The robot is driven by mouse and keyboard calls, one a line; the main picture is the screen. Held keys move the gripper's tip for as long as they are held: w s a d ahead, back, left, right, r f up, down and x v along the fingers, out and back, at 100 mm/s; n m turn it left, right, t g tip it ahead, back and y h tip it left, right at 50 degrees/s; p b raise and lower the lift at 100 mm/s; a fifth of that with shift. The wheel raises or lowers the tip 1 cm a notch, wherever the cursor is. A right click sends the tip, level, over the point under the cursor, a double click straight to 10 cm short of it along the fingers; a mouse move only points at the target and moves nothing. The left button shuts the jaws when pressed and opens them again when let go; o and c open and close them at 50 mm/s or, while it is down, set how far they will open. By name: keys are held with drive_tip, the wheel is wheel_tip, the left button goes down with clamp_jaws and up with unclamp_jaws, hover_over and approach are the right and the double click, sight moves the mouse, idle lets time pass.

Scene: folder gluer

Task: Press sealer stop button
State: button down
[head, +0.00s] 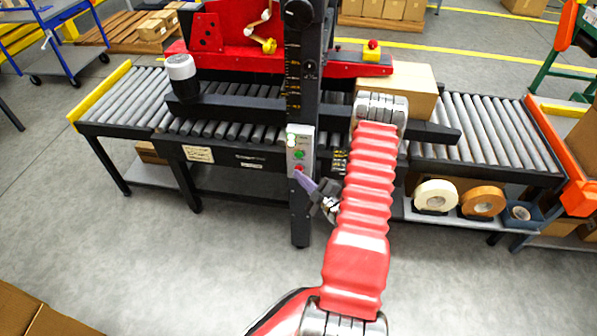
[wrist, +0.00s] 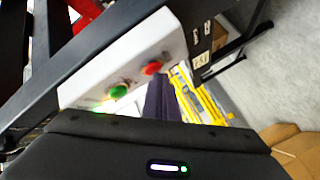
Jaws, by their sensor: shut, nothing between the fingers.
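A pale control box (head: 300,146) is fixed to the dark upright post of the sealer. It carries a red button (head: 298,168) at the bottom, a green button (head: 299,154) above it and a lit spot at the top. The red button (wrist: 152,67) and green button (wrist: 118,91) also show in the wrist view. My gripper (head: 299,175) is shut and empty, with its purple fingertips close by the lower end of the box at the red button. In the wrist view the fingers (wrist: 159,92) end just beside the red button; I cannot tell whether they touch it.
The roller conveyor (head: 480,130) runs across behind the post, with a carton (head: 405,80) on it. A yellow box with another red button (head: 373,44) sits on the red machine frame.

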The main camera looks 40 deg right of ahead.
drive_tip(key=shift+s+a, duration=0.45)
drive_tip(key=shift+a, duration=0.1)
drive_tip(key=shift+a, duration=0.1)
idle(0.3)
drive_tip(key=shift+s+a, duration=0.95)
drive_tip(key=shift+a, duration=0.2)
drive_tip(key=shift+s+a, duration=0.9)
drive_tip(key=shift+a, duration=0.25)
